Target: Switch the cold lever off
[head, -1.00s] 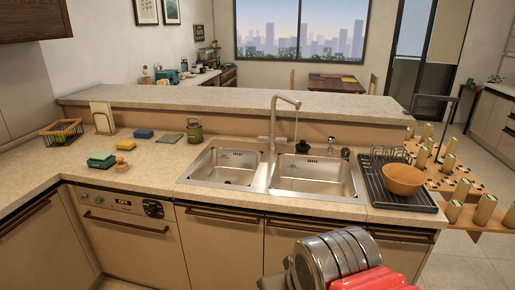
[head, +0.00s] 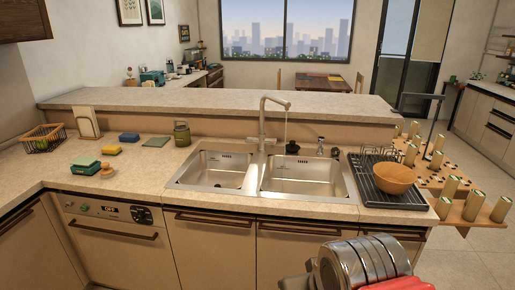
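The silver tap (head: 263,126) stands upright behind the double sink (head: 258,190), on the counter. Its spout points right, and a thin stream of water seems to fall from it towards the right basin. The tap's base looks slightly wider at the sides, but it is too small to tell a cold lever or its position. My metal and red arm part shows at the bottom, right of centre, well in front of the sink. My gripper's fingers are out of view.
A black dish rack (head: 385,190) with a wooden bowl (head: 395,178) stands right of the sink. A raised ledge (head: 225,103) runs behind.

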